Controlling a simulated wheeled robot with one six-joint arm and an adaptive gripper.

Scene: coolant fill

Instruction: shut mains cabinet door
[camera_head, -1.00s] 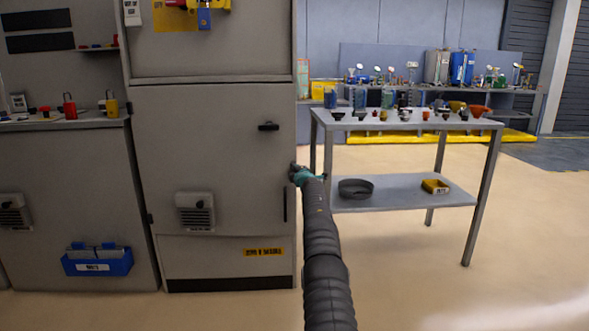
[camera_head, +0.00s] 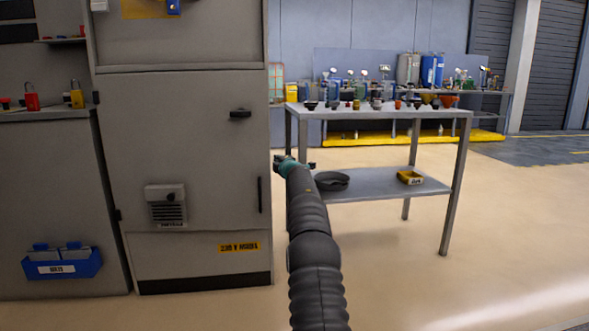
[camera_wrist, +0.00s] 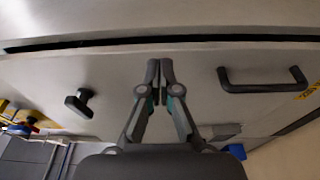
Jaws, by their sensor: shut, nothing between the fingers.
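The grey mains cabinet (camera_head: 180,45) stands left of centre in the head view. Its door (camera_head: 195,150) looks nearly flush with the frame, with a black knob (camera_head: 240,114) and a slim vertical black handle (camera_head: 260,195) near the right edge. In the wrist view the door (camera_wrist: 200,115) shows its knob (camera_wrist: 78,103) and bar handle (camera_wrist: 262,80). A dark narrow gap (camera_wrist: 120,41) runs along the door's edge. My gripper (camera_wrist: 160,68) is shut and empty, its tips close to the gap; contact cannot be told. In the head view my gripper (camera_head: 294,164) is just right of the cabinet.
A metal table (camera_head: 380,112) with small parts on top stands to the right; its lower shelf holds a dark pan (camera_head: 332,181) and a yellow bin (camera_head: 410,177). A blue bin (camera_head: 62,265) hangs at lower left. The floor at right is clear.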

